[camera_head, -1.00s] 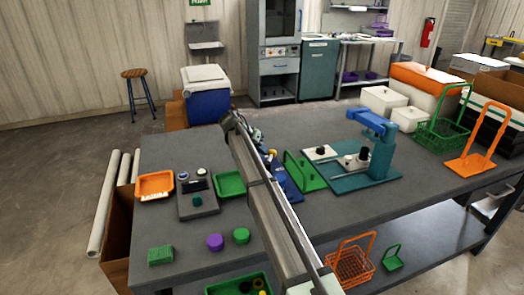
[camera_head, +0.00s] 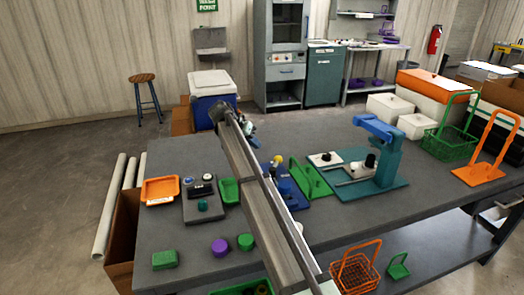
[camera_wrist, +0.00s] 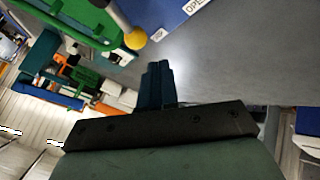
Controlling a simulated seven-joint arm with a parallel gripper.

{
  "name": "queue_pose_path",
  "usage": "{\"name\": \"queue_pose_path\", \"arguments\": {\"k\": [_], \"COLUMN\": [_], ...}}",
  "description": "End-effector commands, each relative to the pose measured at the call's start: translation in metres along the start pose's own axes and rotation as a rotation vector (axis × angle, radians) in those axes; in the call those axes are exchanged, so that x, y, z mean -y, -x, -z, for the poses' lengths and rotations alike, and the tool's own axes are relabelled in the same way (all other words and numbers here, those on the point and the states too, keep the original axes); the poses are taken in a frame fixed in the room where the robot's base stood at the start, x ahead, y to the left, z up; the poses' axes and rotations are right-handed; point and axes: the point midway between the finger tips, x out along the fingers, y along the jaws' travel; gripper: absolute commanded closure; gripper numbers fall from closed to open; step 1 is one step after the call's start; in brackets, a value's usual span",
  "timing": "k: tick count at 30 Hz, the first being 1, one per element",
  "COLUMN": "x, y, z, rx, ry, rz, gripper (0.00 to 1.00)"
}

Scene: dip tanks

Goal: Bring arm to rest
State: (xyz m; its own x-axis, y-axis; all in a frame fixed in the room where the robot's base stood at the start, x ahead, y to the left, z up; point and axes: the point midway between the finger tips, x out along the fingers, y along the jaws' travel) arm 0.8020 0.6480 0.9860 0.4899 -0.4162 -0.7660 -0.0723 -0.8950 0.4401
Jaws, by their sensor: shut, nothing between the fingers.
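My gripper (camera_wrist: 157,84) shows in the wrist view with its dark fingers together and nothing between them. It points over the grey table top (camera_wrist: 215,60), clear of the things around it. In the head view my arm crosses the picture from the bottom middle up to the table's far left side. The fingers are hard to make out there, behind the arm's end. The grey table (camera_head: 310,222) lies under the arm.
A blue cooler (camera_head: 213,97) stands beyond the arm's end. A green rack (camera_head: 311,178) and a blue press (camera_head: 386,160) stand right of the arm. An orange tray (camera_head: 160,190) and green bin (camera_head: 229,190) lie left.

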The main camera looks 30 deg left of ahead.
Motion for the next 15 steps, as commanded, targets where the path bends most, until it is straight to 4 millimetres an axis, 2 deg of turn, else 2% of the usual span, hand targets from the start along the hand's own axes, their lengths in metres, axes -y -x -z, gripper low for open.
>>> {"name": "queue_pose_path", "arguments": {"k": [5, 15], "x": [0.0013, 0.0011], "y": [0.0150, 0.0156], "z": [0.0017, 0.0014], "rx": [0.000, 0.000], "ry": [0.000, 0.000], "rz": [0.000, 0.000], "gripper": [1.00, 1.00]}}
